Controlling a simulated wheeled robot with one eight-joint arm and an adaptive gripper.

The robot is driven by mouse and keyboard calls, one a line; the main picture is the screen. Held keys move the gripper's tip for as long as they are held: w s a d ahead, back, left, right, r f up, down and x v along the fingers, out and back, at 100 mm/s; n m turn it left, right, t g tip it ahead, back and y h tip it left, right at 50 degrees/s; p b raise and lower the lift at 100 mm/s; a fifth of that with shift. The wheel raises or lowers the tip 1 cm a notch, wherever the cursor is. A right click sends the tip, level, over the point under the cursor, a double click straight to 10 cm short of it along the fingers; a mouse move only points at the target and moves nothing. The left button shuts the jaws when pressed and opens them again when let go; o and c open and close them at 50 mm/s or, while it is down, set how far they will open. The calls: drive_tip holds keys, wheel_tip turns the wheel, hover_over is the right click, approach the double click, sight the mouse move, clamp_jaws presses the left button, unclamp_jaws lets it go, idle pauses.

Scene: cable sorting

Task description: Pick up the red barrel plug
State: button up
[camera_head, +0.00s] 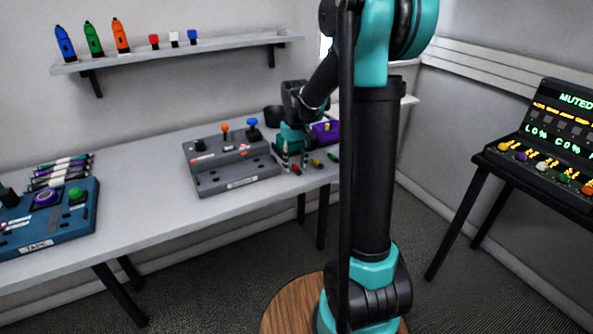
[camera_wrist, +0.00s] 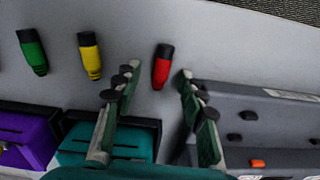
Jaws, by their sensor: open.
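The red barrel plug (camera_wrist: 161,68) lies on the table in the wrist view, its black end toward the top of the picture. My gripper (camera_wrist: 156,82) is open, with one finger to the left of the plug and one to the right, and the plug shows between the fingertips. I cannot tell whether the fingers are at the plug's height. In the head view my gripper (camera_head: 291,160) points down near the table's right end, and the red plug (camera_head: 296,169) shows small beside the fingertips.
A yellow plug (camera_wrist: 90,57) and a green plug (camera_wrist: 34,54) lie left of the red one. A grey control box (camera_wrist: 255,112) stands close to the right finger. Teal (camera_wrist: 85,142) and purple (camera_wrist: 30,142) containers sit nearby. The table edge is just beyond the plugs.

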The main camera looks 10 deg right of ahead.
clamp_jaws()
drive_tip(key=shift+r, duration=0.1)
